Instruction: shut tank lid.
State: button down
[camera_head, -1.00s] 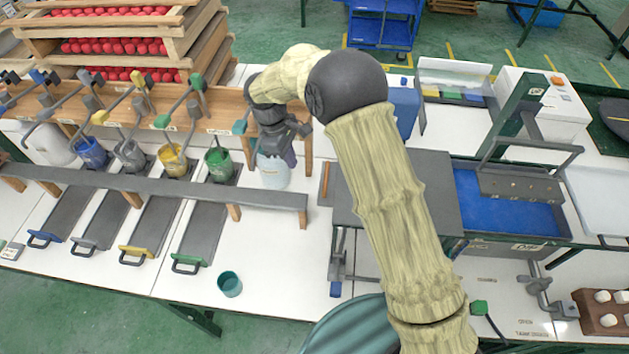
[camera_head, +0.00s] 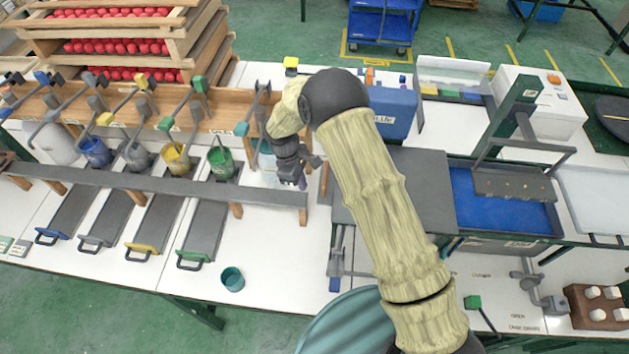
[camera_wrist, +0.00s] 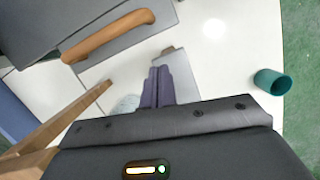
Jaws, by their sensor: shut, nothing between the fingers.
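A flat grey panel (camera_head: 410,185), which looks like the tank lid, lies level to the left of an open blue basin (camera_head: 500,205). A brown wooden handle (camera_head: 325,180) shows at its left side. In the wrist view the grey panel (camera_wrist: 35,25) and handle (camera_wrist: 108,36) are at the upper left. My gripper (camera_head: 302,182) is just left of the handle and appears apart from it. In the wrist view its purple fingers (camera_wrist: 157,88) are together and empty, above the white table.
A pale container (camera_head: 267,165) stands close left of my gripper under the wooden rack (camera_head: 222,118). A teal cup (camera_head: 232,279) stands on the white table. A blue box (camera_head: 392,112) is behind the panel. Table space in front of my gripper is clear.

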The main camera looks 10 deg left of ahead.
aim_at(319, 193)
jog(key=d, duration=0.1)
jog(key=d+p, duration=0.2)
jog(key=d, duration=0.1)
jog(key=shift+s, duration=0.25)
jog(key=shift+d, duration=0.15)
